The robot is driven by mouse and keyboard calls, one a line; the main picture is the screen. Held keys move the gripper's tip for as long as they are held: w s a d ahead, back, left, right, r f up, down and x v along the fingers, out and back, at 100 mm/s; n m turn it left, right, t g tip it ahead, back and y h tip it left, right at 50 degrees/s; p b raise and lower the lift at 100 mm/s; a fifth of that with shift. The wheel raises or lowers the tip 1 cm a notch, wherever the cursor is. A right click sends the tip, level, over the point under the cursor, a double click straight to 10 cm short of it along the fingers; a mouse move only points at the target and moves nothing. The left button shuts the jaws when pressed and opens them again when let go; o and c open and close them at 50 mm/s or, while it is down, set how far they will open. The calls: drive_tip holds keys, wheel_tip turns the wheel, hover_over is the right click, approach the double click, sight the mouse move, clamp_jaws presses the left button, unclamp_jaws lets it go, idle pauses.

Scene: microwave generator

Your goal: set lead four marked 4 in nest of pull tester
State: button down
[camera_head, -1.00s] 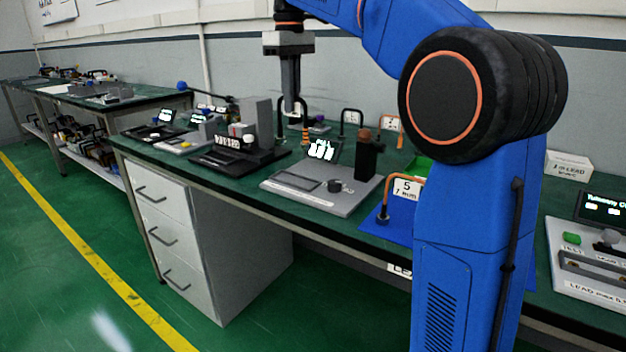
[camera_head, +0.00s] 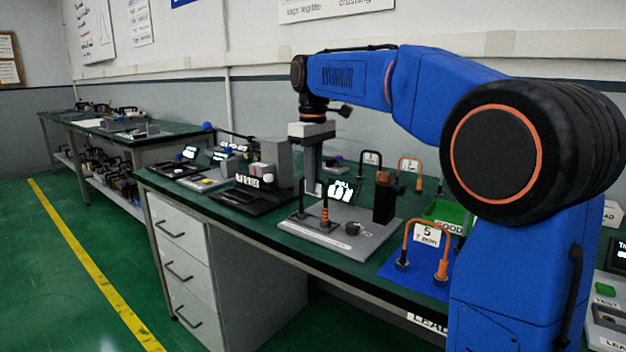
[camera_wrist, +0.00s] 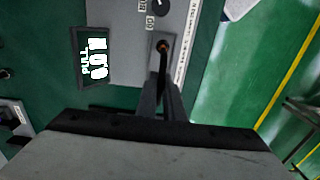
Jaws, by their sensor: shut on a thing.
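The grey pull tester (camera_head: 346,240) stands on the green bench, with a lit PULL display (camera_head: 341,190), a dark post and a knob. Its dark nest is at the plate's left front, largely covered by the lead. My gripper (camera_head: 313,188) points down over the nest, shut on a bent black lead with an orange-ringed end (camera_head: 325,213). Both lead ends hang down at the nest; whether they touch it is unclear. The lead's number is hidden. In the wrist view, the lead (camera_wrist: 162,68) runs from my fingers (camera_wrist: 160,98) over the tester plate (camera_wrist: 118,45), beside the display (camera_wrist: 92,55).
An orange lead marked 5 (camera_head: 427,235) stands on a blue mat (camera_head: 395,268) at the right. A green tray (camera_head: 445,213) and other leads (camera_head: 371,160) are behind it. A black device (camera_head: 262,195) stands close left of the tester. My arm hides part of the bench.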

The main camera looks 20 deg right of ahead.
drive_tip(key=c, duration=1.9)
unclamp_jaws()
drive_tip(key=shift+f, duration=0.1)
wheel_tip(320, 180, up, 12)
